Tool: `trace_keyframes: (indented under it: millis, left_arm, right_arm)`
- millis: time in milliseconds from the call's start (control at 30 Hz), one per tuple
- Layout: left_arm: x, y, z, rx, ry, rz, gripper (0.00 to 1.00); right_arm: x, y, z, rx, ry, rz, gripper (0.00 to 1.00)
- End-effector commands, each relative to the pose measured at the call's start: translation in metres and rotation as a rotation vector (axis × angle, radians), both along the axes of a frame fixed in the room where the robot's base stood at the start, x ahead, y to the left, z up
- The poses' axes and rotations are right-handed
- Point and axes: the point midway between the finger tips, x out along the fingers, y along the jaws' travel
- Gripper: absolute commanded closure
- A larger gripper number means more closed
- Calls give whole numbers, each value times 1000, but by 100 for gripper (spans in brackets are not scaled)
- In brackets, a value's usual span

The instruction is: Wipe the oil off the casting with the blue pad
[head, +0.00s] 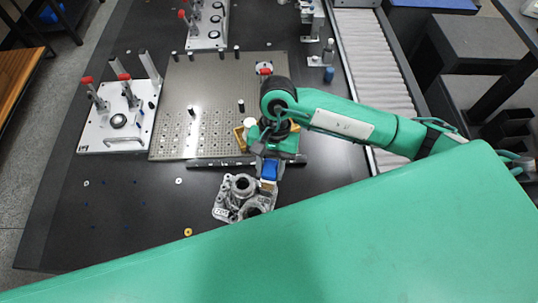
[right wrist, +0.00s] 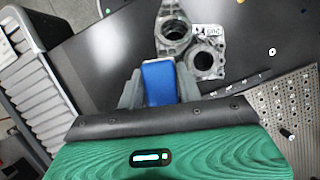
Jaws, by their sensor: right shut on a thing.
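The grey metal casting (head: 228,190) lies on the dark table just in front of the perforated plate. It has two round bores and a white label, and it also shows at the top of the right wrist view (right wrist: 182,47). My right gripper (head: 270,172) is shut on the blue pad (head: 270,169), which fills the space between its fingers in the right wrist view (right wrist: 159,82). The pad is close beside the casting; I cannot tell whether they touch. No oil can be made out on the casting. My left gripper is not in view.
A perforated metal plate (head: 190,105) with upright pins lies behind the casting. White fixture boards with red-tipped clamps (head: 95,135) stand left and at the back. A roller conveyor (head: 372,60) runs along the right. A small brass ring (head: 188,232) lies in front. The table's left part is mostly clear.

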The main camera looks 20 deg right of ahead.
Motion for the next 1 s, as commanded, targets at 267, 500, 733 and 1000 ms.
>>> trace_keyframes:
  millis: [267, 500, 733, 1000]
  left_arm:
    - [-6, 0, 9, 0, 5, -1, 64]
    - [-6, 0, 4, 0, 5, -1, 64]
    - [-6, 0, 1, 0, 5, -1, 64]
    - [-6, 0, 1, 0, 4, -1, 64]
  right_arm:
    - [-7, 6, 5, 3, 7, -72, 83]
    - [-7, 6, -16, 3, 9, -71, 83]
    - [-7, 6, -31, 3, 6, -70, 83]
    - [-7, 6, -31, 3, 6, -70, 83]
